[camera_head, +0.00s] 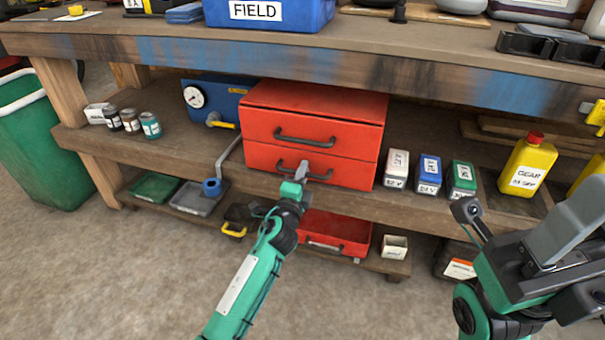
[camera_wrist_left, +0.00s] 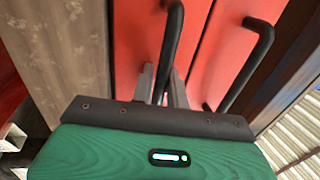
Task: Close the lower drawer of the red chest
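The red chest (camera_head: 315,105) stands on the middle shelf under the bench. It has two drawers, each with a dark bar handle. The lower drawer (camera_head: 343,174) looks flush or nearly flush with the upper drawer (camera_head: 350,140). My left gripper (camera_head: 300,172) is at the lower drawer's handle. In the left wrist view the left gripper's fingers (camera_wrist_left: 162,85) lie close on either side of the lower handle (camera_wrist_left: 172,45), with the upper handle (camera_wrist_left: 247,65) to the right. My right gripper (camera_head: 500,225) is at the lower right, clear of the chest; its fingertips are unclear.
Small cartons (camera_head: 430,172) and a yellow oil jug (camera_head: 528,165) stand right of the chest. A blue gauge box (camera_head: 205,92) and small cans (camera_head: 151,124) are left. An open red tray (camera_head: 335,228) sits on the low shelf beneath. The bench top edge (camera_head: 330,60) overhangs the chest.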

